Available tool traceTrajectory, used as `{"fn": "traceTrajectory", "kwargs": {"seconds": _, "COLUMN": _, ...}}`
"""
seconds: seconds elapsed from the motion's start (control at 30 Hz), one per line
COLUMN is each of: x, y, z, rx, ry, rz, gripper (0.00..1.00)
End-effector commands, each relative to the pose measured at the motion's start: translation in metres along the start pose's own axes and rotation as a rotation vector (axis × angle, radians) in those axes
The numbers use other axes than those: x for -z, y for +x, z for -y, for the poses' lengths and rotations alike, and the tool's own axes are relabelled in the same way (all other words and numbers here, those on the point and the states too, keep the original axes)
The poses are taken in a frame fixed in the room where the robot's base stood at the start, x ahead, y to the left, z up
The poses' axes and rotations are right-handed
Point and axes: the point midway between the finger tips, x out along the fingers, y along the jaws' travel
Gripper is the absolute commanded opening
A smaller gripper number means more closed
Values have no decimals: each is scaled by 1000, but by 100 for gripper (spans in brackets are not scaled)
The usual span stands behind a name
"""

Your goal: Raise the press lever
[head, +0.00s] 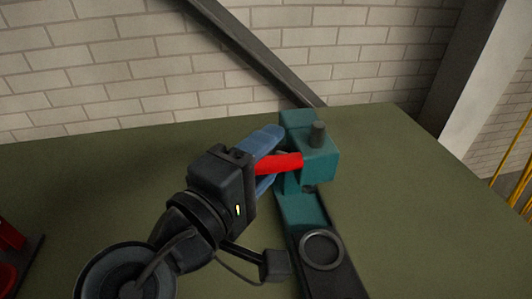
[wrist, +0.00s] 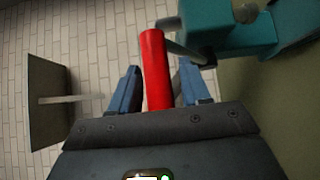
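The teal press (head: 318,158) stands on the green table, and its upper part also shows at the top right of the wrist view (wrist: 230,30). Its lever has a red handle (head: 279,164), which points left from the press head in the head view. In the wrist view the red handle (wrist: 154,65) runs between the two blue fingers. My gripper (head: 268,150) is at the handle, left of the press. In the wrist view my gripper (wrist: 158,85) has its fingers apart, one on each side of the handle, with a gap visible beside it.
The green table (head: 400,210) is clear to the right of the press. A black base with a metal ring (head: 321,250) lies in front of the press head. A red object (head: 10,255) is at the far left edge. A brick wall (head: 80,60) stands behind.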

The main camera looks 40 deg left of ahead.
Motion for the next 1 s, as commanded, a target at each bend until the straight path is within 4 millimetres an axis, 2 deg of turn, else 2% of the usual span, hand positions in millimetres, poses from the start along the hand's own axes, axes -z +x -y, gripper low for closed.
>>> {"fn": "traceTrajectory", "kwargs": {"seconds": 0.33, "x": 0, "y": -5, "z": 2, "rx": 1, "ry": -1, "rz": -1, "gripper": 50}}
{"fn": "traceTrajectory", "kwargs": {"seconds": 0.7, "x": 1, "y": -61, "z": 2, "rx": 0, "ry": 0, "rz": -3, "gripper": 50}}
{"fn": "traceTrajectory", "kwargs": {"seconds": 0.83, "x": 0, "y": -73, "z": 1, "rx": 0, "ry": -1, "rz": -1, "gripper": 50}}
{"fn": "traceTrajectory", "kwargs": {"seconds": 1.0, "x": 0, "y": -78, "z": 1, "rx": 1, "ry": -1, "rz": 0, "gripper": 50}}
